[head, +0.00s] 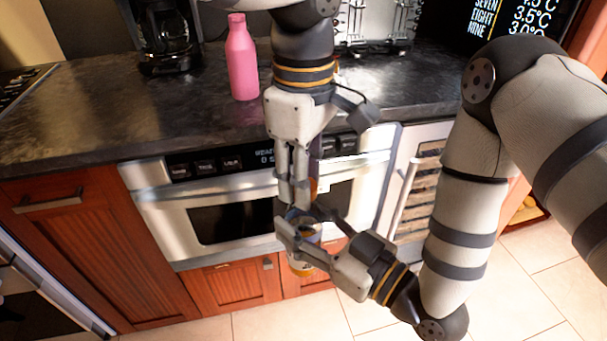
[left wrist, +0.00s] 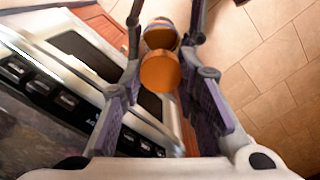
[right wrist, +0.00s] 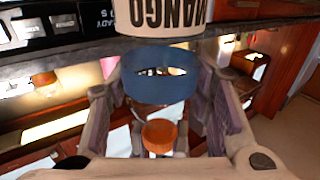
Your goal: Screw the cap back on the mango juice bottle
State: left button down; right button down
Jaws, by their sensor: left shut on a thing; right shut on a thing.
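My left gripper (head: 302,200) hangs from above, its fingers pointing down. It is shut on an orange cap (left wrist: 160,72), seen face-on in the left wrist view. The mango juice bottle (head: 303,232) stands roughly upright below the cap, its lower part orange. My right gripper (head: 298,232) comes in from the lower right and is shut on the bottle. In the right wrist view, the bottle's white MANGO label (right wrist: 165,14) is upside down and a blue band (right wrist: 160,76) lies between the fingers. The cap appears apart from the bottle, above its mouth. My fingers partly hide both.
A microwave drawer (head: 160,205) is right behind the grippers, under the dark counter (head: 110,105). A pink bottle (head: 241,62) and a coffee maker (head: 165,35) stand on the counter. The tiled floor (head: 275,320) in front is clear.

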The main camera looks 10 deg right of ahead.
pick_arm(q)
jog(key=m, duration=2.1)
jog(key=shift+m, duration=0.4)
jog(key=m, duration=0.3)
jog(key=shift+f+m, duration=0.1)
jog(key=shift+m, duration=0.2)
jog(key=m, duration=0.3)
jog(key=shift+m, duration=0.4)
jog(key=m, duration=0.4)
jog(key=shift+m, duration=0.4)
jog(key=c, duration=1.2)
grip_release()
